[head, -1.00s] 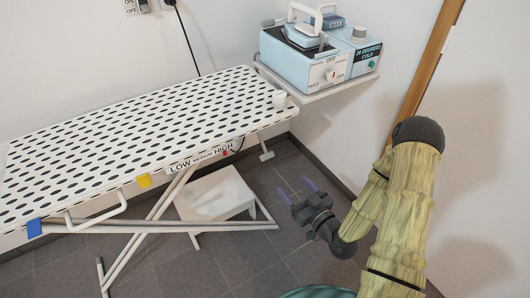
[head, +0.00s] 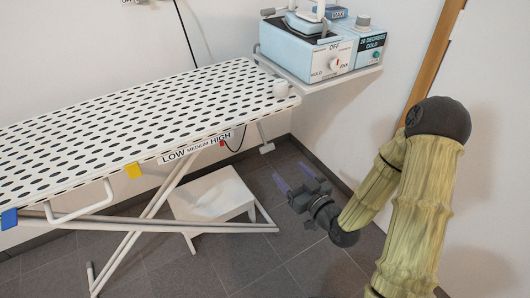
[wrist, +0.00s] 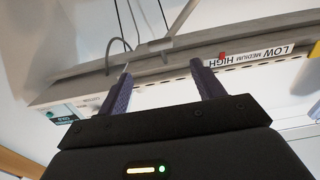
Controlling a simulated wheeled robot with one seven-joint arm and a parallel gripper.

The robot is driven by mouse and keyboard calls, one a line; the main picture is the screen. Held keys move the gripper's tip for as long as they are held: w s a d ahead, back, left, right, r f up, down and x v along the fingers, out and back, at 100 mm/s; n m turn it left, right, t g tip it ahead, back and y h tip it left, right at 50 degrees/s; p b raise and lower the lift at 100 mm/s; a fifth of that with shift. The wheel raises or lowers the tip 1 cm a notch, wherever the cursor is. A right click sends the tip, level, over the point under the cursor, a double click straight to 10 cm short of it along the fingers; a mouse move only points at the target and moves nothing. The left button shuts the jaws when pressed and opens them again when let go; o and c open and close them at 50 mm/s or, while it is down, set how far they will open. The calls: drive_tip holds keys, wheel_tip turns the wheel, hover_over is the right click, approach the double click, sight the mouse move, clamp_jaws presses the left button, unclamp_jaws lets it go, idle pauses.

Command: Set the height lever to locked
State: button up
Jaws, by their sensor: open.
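The ironing board (head: 150,115) has a white bent rod (head: 82,214) under its near edge, between a yellow tab (head: 133,170) and a blue tab (head: 10,219). I cannot tell for sure which part is the height lever; no "locked" mark is readable. A LOW–MEDIUM–HIGH strip (head: 196,147) on the edge has a red marker (head: 222,143) near HIGH. The strip (wrist: 262,53) and red marker (wrist: 222,56) also show in the wrist view. My gripper (head: 292,178) is open and empty, right of the board and apart from it.
A white step stool (head: 212,196) and the board's crossed legs (head: 140,225) stand below the board. Dark tiled floor (head: 270,262) is clear in front.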

sight(269, 150)
drive_tip(key=b+x, duration=0.2)
drive_tip(key=x, duration=1.2)
drive_tip(key=shift+w+a+b, duration=0.25)
drive_tip(key=shift+b, duration=0.1)
drive_tip(key=c, duration=1.4)
